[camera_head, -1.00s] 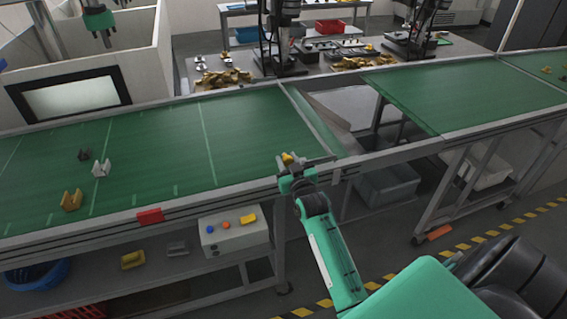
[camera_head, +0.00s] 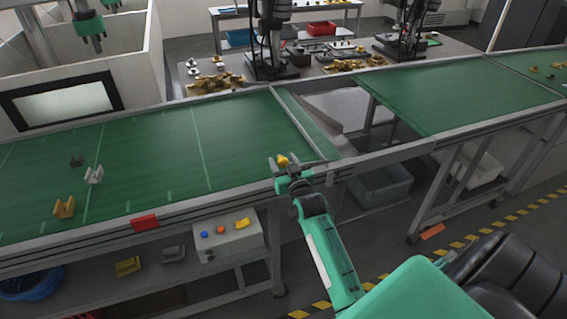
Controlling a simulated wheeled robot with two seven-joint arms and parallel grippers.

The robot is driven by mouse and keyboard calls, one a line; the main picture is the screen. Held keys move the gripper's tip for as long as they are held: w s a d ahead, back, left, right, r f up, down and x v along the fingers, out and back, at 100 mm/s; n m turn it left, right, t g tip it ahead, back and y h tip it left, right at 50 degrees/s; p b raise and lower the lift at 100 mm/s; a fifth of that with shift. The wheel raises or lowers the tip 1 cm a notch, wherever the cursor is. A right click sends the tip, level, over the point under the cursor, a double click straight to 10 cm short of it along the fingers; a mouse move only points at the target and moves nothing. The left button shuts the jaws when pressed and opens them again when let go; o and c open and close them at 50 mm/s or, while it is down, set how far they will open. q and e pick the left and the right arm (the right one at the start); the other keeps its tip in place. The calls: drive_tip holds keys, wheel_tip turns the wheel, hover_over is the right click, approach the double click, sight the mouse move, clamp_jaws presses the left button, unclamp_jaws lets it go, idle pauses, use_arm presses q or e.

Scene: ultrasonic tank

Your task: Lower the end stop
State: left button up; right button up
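A long narrow plate (camera_head: 306,122), which looks like the end stop, runs across the right end of the left green conveyor belt (camera_head: 150,150). A small yellow piece (camera_head: 283,160) shows at the belt's front rail, near the plate's front end. My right gripper (camera_head: 284,167) is at this yellow piece, with its grey fingers beside it. The view is too small to tell whether the fingers grip it or only stand around it. My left gripper is not in view.
A gap separates the left belt from the right conveyor (camera_head: 450,95); a grey bin (camera_head: 382,187) stands below. Brown and grey parts (camera_head: 64,208) lie on the left belt. A control box (camera_head: 230,237) with buttons sits under the front rail. A worktable (camera_head: 330,65) stands behind.

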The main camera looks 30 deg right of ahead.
drive_tip(key=shift+s+a+f+b, duration=0.2)
drive_tip(key=shift+s+b, duration=0.15)
drive_tip(key=shift+s, duration=0.2)
drive_tip(key=b+v, duration=0.4)
drive_tip(key=v, duration=0.8)
drive_tip(key=shift+s, duration=0.35)
